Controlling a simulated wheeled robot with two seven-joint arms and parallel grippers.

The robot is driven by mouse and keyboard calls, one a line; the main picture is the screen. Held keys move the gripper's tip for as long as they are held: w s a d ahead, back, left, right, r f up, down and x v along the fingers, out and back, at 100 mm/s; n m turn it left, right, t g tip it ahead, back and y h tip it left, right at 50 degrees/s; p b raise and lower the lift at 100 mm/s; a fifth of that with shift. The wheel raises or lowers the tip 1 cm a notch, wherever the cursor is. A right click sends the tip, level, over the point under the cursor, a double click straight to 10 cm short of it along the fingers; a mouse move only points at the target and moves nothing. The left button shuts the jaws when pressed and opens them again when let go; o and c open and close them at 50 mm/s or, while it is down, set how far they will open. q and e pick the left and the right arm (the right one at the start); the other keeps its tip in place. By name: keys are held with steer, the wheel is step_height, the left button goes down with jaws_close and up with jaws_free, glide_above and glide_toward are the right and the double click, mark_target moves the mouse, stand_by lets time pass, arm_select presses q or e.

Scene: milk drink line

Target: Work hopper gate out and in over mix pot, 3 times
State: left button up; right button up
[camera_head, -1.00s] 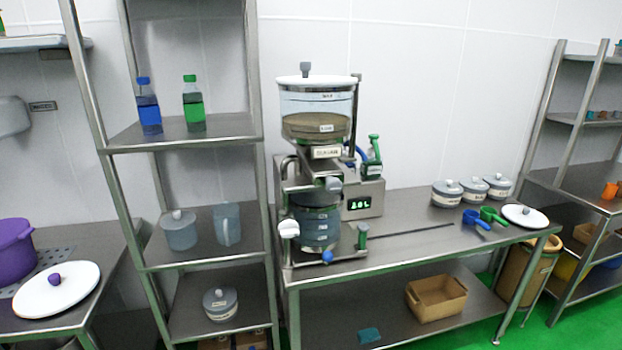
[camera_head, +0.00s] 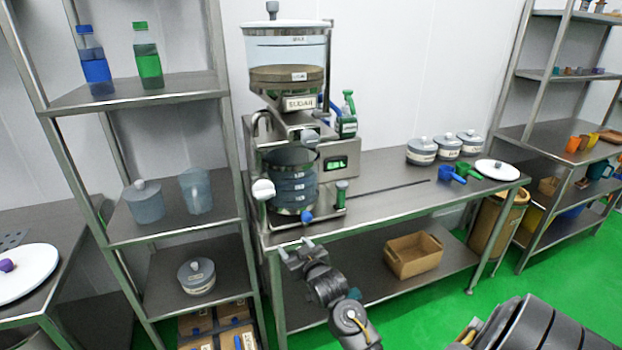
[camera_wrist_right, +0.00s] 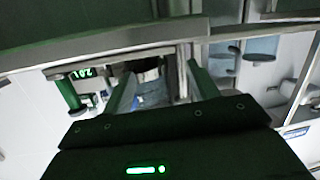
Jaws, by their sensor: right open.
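The sugar hopper (camera_head: 288,70) is a clear cylinder with a white lid and brown contents, high on the steel dispenser stand. Under its label, the hopper gate (camera_head: 310,136) shows a grey knob at the front. The mix pot (camera_head: 292,188), a grey-blue see-through vessel with marked bands, stands on the stand's base below the gate. My right gripper (camera_head: 296,247) is open and empty, in front of the table edge and below the pot, apart from both. In the right wrist view its two fingers (camera_wrist_right: 160,88) point toward the stand. My left gripper is out of view.
A green display (camera_head: 336,165) is right of the pot. A white knob (camera_head: 263,189) and blue knob (camera_head: 306,216) sit at the stand's front. The steel table (camera_head: 385,185) holds lidded pots (camera_head: 447,146) and scoops. A tall shelf (camera_head: 150,95) is close on the left.

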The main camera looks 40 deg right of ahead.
step_height(320, 180, up, 16)
steer(key=s+d+m+t+h+b, duration=0.1)
steer(key=s+d+t+h, duration=0.1)
steer(key=s+t, duration=0.1)
steer(key=m+t+h, duration=0.1)
steer(key=t+h, duration=0.1)
steer(key=t, duration=0.1)
glide_toward(312, 142)
steer(key=p+x, duration=0.1)
steer(key=x, duration=0.9)
steer(key=shift+p, duration=0.4)
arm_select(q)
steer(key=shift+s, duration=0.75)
arm_select(e)
steer(key=shift+w+d+r, duration=0.15)
steer(key=shift+w+d, duration=0.1)
steer(key=shift+w, duration=0.25)
